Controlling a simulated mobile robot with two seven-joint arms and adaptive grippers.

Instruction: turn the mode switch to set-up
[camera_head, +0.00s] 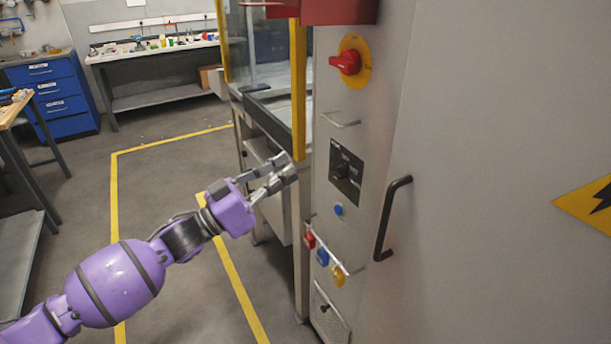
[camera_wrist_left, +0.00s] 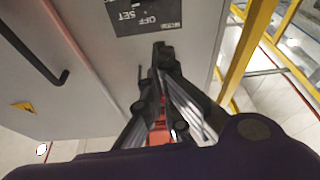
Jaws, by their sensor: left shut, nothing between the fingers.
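The mode switch is on a dark square plate (camera_head: 346,172) on the narrow side of the grey cabinet, with a black knob (camera_head: 343,171) at its middle. In the left wrist view the plate (camera_wrist_left: 146,15) is at the top, with lettering including "OFF" and "SET"; it is partly cut off by the frame edge. My left gripper (camera_head: 289,168) is shut and empty, to the left of the plate and apart from it in the head view. Its fingertips (camera_wrist_left: 161,48) show just below the plate in the wrist view. Which way the knob points is too small to tell. My right gripper is out of view.
A red rotary switch (camera_head: 347,63) on a yellow disc is above the plate. A blue button (camera_head: 338,210), a rail with hanging padlocks (camera_head: 322,256) and a black door handle (camera_head: 391,218) are nearby. A yellow post (camera_head: 299,90) stands close behind my gripper.

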